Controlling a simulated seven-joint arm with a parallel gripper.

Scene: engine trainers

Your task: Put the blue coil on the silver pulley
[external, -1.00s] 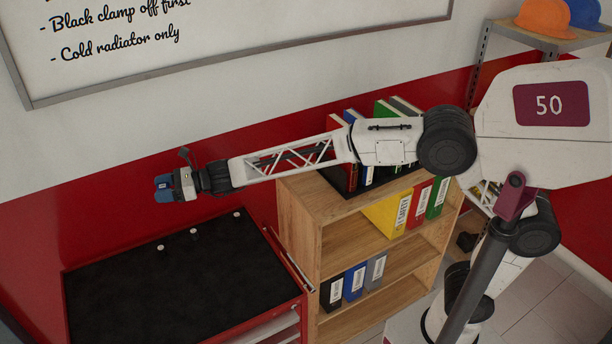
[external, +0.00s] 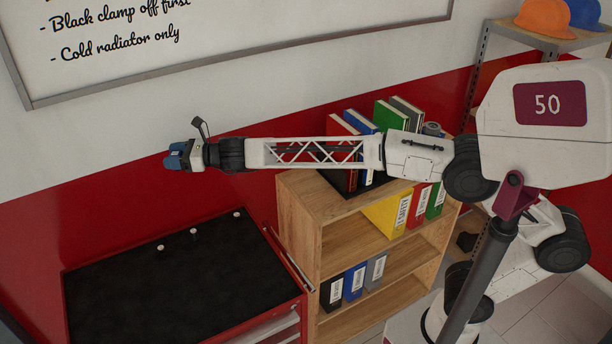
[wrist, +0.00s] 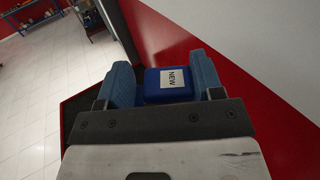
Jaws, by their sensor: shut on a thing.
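The blue coil (wrist: 168,93), a dark blue block with a white label reading "NEW", sits between the two blue fingers of my gripper (wrist: 166,84) in the wrist view. My gripper is shut on it. In the external view my gripper (external: 178,156) is held high, above and beyond the black-topped red cabinet and close to the red and white wall. The coil is hard to tell from the blue fingers there. No silver pulley can be made out in either view.
The red cabinet's black top (external: 165,275) is mostly bare, with several small white items along its far edge. A wooden shelf (external: 330,230) with binders stands beside it, under my arm. A whiteboard (external: 230,35) hangs on the wall.

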